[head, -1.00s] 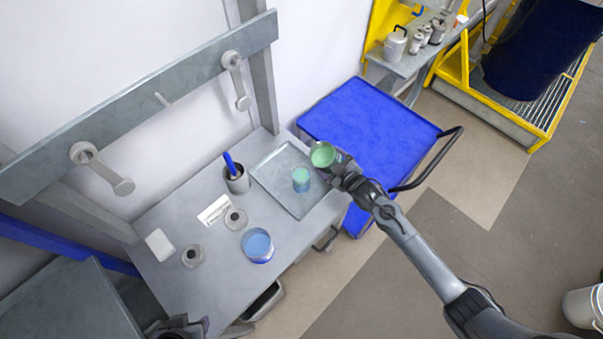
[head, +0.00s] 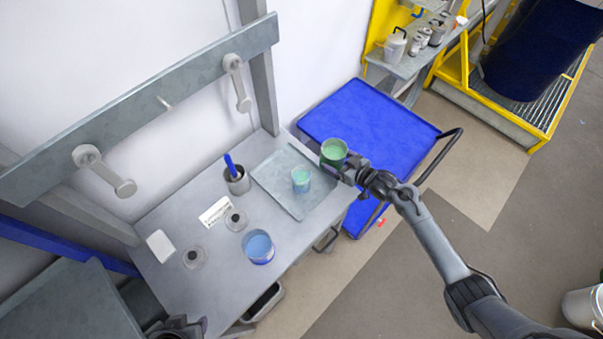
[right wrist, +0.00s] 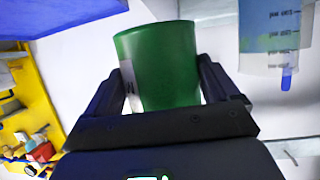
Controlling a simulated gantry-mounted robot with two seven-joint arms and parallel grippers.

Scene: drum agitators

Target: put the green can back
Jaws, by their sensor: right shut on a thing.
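The green can (head: 334,151) is held by my right gripper (head: 347,166), upright and open at the top, over the right edge of the grey table by the tray. In the right wrist view the green can (right wrist: 160,65) sits between the two fingers of the gripper (right wrist: 165,88). A small clear cup with green contents (head: 301,180) stands on the grey tray (head: 283,162). My left gripper (head: 178,328) shows only in part at the bottom edge; its fingers are not clear.
A blue cart (head: 365,115) with a black handle is right of the table (head: 190,290). A blue cup (head: 258,246), a grey pot with a blue tool (head: 237,181) and two grey round pieces are on the table. A yellow-framed shelf (head: 410,60) with pots stands at the back.

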